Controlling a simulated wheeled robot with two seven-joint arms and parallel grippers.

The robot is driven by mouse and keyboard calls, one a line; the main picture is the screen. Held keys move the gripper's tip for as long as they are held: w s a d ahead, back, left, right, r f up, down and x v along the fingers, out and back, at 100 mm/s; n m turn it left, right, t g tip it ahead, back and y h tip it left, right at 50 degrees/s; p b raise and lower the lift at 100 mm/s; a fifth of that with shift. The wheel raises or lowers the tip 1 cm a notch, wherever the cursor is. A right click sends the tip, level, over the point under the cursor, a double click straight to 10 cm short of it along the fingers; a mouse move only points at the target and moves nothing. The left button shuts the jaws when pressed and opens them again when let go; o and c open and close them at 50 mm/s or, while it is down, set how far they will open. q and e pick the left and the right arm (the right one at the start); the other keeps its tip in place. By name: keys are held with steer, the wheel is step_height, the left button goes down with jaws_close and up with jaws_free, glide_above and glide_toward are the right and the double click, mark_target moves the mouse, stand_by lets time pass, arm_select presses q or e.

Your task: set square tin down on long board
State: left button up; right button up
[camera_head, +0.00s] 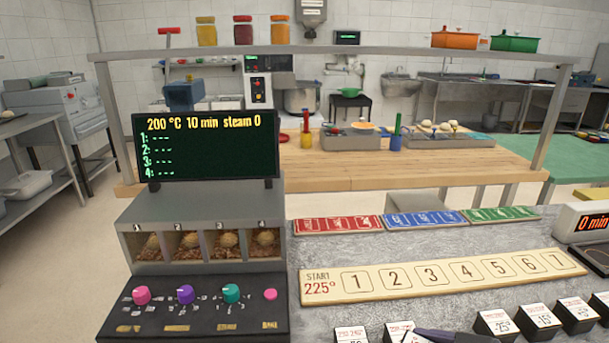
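The long cream board (440,277) lies on the grey speckled counter, slightly slanted. It is marked START 225° at its left end, with a row of numbered squares from 1 to 7. No tin stands on the visible board. I cannot make out a square tin anywhere in the head view. Neither of my grippers can be recognised in this view. A dark slim shape (455,337) pokes in at the bottom edge; I cannot tell what it is.
Black blocks with white labels (540,320) line the counter's front. Red, blue and green card strips (424,219) lie behind the board. A control panel (195,310), compartment box (200,212) and screen (207,148) stand left. A display (583,222) stands right.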

arm_select(q)
steer(key=shift+w+d, duration=0.1)
steer(key=shift+d, duration=0.05)
arm_select(e)
steer(key=shift+a, duration=0.1)
steer(key=shift+f, duration=0.1)
steer(key=shift+w+r, duration=0.1)
steer(key=shift+r, duration=0.1)
arm_select(q)
steer(key=shift+w+d, duration=0.25)
steer(key=shift+w, duration=0.15)
steer(key=shift+a, duration=0.1)
arm_select(e)
steer(key=shift+f, duration=0.15)
arm_select(q)
steer(key=shift+s+a, duration=0.1)
steer(key=shift+a, duration=0.1)
steer(key=shift+s+a, duration=0.15)
steer(key=shift+s, duration=0.1)
steer(key=shift+s, duration=0.15)
